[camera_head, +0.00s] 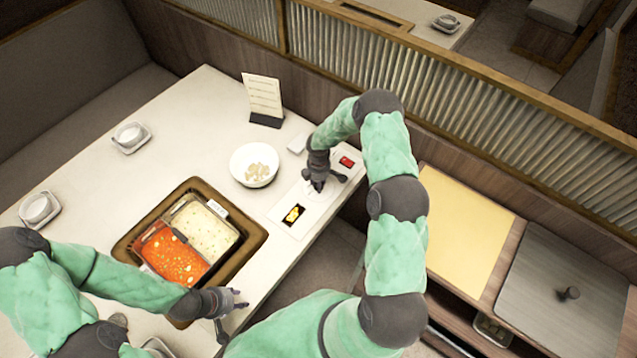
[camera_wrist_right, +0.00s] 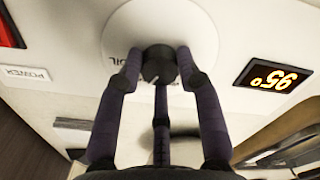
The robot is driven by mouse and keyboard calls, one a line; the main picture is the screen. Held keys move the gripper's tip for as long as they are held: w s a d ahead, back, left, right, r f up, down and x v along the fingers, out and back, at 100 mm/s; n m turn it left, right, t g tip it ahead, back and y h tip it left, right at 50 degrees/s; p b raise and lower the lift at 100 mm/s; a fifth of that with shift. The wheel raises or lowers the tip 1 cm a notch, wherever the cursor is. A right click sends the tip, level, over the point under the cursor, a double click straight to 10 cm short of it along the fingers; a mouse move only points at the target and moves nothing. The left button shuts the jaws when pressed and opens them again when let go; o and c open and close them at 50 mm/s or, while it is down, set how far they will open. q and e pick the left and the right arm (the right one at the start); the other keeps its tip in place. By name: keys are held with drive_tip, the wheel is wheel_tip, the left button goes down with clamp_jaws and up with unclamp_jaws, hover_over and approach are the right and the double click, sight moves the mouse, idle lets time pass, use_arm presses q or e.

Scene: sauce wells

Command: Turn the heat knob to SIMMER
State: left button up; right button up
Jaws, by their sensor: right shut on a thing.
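The dark heat knob (camera_wrist_right: 158,66) sits on a round white dial plate (camera_wrist_right: 190,28) in the right wrist view. Letters ending in "OIL" show beside it; the rest of the lettering, SIMMER included, is hidden or unreadable. My right gripper (camera_wrist_right: 158,72) is shut on the knob, its fingers on either side. In the head view the right gripper (camera_head: 319,186) comes down on the control panel (camera_head: 277,212) and covers the knob. My left gripper (camera_head: 238,300) is open and empty over the table's front edge, right of the hot pot.
A red power switch (camera_head: 346,161) is at the panel's far end. A two-part hot pot (camera_head: 207,226) with red and pale broth, a white plate (camera_head: 254,165) of food and a menu card (camera_head: 262,96) stand on the table.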

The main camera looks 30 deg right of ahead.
drive_tip(key=o, duration=1.2)
drive_tip(key=shift+c, duration=0.2)
wheel_tip(320, 180, up, 12)
use_arm(q)
drive_tip(key=shift+s, duration=0.1)
use_arm(e)
drive_tip(key=shift+f, duration=0.1)
